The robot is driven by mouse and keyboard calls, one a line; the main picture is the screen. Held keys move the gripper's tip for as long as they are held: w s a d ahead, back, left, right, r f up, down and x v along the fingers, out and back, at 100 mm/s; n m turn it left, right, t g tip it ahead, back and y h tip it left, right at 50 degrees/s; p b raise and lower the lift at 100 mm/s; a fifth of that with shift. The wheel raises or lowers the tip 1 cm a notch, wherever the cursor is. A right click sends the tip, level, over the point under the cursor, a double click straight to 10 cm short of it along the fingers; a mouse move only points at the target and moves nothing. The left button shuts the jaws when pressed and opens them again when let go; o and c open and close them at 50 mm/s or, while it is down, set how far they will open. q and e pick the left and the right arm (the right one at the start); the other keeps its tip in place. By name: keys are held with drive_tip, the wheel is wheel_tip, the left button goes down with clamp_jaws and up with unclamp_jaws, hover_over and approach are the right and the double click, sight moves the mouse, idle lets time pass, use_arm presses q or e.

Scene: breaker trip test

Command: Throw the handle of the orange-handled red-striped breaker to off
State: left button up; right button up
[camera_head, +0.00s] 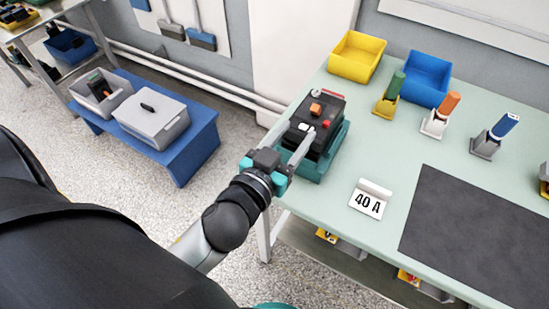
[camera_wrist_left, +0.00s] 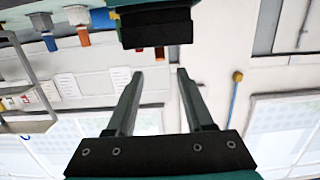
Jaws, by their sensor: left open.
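The breaker is a dark block (camera_head: 325,107) with an orange handle (camera_head: 316,109) on top and small red marks on its right side. It sits in a teal holder (camera_head: 330,157) at the table's left edge. My left gripper (camera_head: 303,141) is at the near left side of the block and partly covers it. In the left wrist view the two fingers (camera_wrist_left: 157,72) are apart with nothing between them. A dark block (camera_wrist_left: 155,28), likely the breaker, lies beyond the fingertips there. I cannot make out the handle's exact position. My right gripper is not in view.
A yellow bin (camera_head: 357,57) and a blue bin (camera_head: 426,78) stand behind.

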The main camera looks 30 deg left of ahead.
use_arm(q)
drive_tip(key=s+b, duration=0.1)
drive_tip(key=s, duration=0.6)
drive_tip(key=shift+s+r, duration=0.15)
drive_tip(key=shift+r, duration=0.25)
drive_tip(key=shift+a, duration=0.1)
idle(0.4)
